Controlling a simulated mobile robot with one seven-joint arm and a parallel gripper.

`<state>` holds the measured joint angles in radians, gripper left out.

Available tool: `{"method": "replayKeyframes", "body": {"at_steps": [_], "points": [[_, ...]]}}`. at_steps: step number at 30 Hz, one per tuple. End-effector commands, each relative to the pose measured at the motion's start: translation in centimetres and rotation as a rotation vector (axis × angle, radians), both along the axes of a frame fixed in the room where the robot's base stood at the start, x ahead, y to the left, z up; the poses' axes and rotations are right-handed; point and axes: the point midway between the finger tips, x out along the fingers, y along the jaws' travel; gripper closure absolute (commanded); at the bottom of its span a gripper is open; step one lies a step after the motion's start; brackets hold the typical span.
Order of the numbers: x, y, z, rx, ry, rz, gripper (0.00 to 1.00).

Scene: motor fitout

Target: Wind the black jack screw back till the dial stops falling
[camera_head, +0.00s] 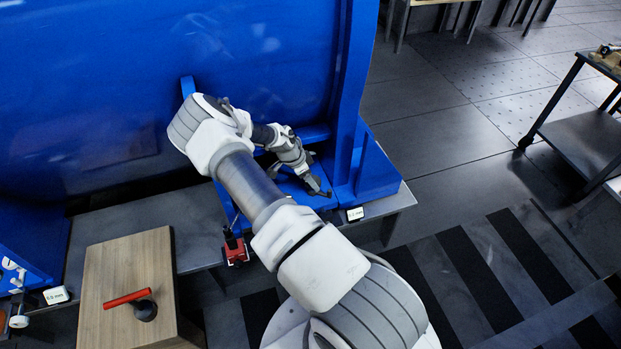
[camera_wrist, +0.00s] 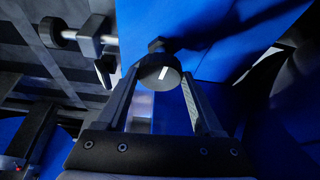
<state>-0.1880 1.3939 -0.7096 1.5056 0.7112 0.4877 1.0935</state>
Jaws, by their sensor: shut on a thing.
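The black jack screw shows in the wrist view as a round black knob (camera_wrist: 160,73) with a white mark on its face, set against the blue motor frame (camera_wrist: 210,25). My gripper (camera_wrist: 162,82) is shut on this knob, with one finger on each side. In the head view my gripper (camera_head: 318,188) is low at the blue motor foot, near the right end of the grey base. A small white readout (camera_head: 355,214) stands just right of it; its figures are too small to read surely. The screw itself is hidden by my gripper in the head view.
A second black knob (camera_wrist: 52,33) on a metal shaft shows left in the wrist view. A wooden block (camera_head: 110,270) bears a red-handled tool (camera_head: 128,298). A red magnetic-looking base (camera_head: 235,250) and another readout (camera_head: 56,295) stand left. Floor at right is open before a dark cart (camera_head: 575,130).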

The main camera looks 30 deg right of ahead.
Motion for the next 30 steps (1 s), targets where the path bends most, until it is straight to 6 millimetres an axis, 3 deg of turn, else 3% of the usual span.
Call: {"method": "replayKeyframes", "body": {"at_steps": [30], "points": [[-0.6,-0.35,0.06,-0.002,-0.004,0.885,0.87]]}}
